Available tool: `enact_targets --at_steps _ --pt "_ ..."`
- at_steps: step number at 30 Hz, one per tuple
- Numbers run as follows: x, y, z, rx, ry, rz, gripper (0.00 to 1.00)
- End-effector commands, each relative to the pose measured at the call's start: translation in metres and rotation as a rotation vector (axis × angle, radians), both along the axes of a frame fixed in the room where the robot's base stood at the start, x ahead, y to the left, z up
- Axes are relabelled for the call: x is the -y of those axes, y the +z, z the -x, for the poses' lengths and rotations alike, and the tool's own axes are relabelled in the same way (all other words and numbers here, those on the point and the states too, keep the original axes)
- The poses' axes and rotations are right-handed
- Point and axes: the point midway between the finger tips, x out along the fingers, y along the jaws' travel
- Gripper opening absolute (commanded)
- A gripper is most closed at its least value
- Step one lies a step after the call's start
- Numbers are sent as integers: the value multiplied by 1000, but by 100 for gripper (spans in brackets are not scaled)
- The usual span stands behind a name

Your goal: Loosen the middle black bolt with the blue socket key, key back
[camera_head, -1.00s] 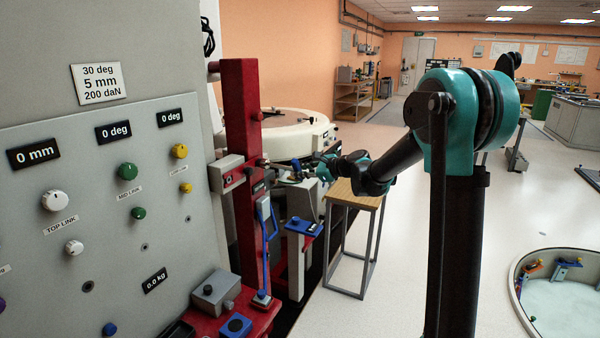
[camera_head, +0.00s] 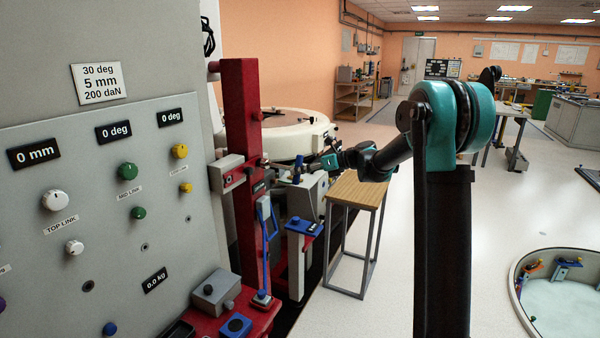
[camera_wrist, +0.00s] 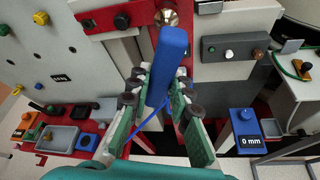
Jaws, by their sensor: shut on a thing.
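My gripper (camera_wrist: 160,100) is shut on the blue socket key (camera_wrist: 172,58), a thick blue bar that stands out between the green finger pads. The key's far end is close to a brass-coloured fitting (camera_wrist: 167,18) on the red post; I cannot tell whether they touch. Two dark round bolt heads, one left (camera_wrist: 88,24) and one right (camera_wrist: 121,20), show on the red crosspiece. I cannot tell which bolt is the middle one.
The red post (camera_head: 245,130) stands beside the grey control panel (camera_head: 60,260). A blue-topped unit (camera_head: 303,226) is below my gripper, and a wooden-topped stool (camera_head: 356,190) is to its right. A grey box (camera_head: 215,292) sits on the red base. Open floor lies further right.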

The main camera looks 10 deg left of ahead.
Motion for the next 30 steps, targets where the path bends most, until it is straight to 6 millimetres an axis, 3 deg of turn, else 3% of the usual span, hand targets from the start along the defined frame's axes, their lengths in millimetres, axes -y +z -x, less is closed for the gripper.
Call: enact_targets --at_steps 30 --pt "-9 1 -3 24 -1 7 0"
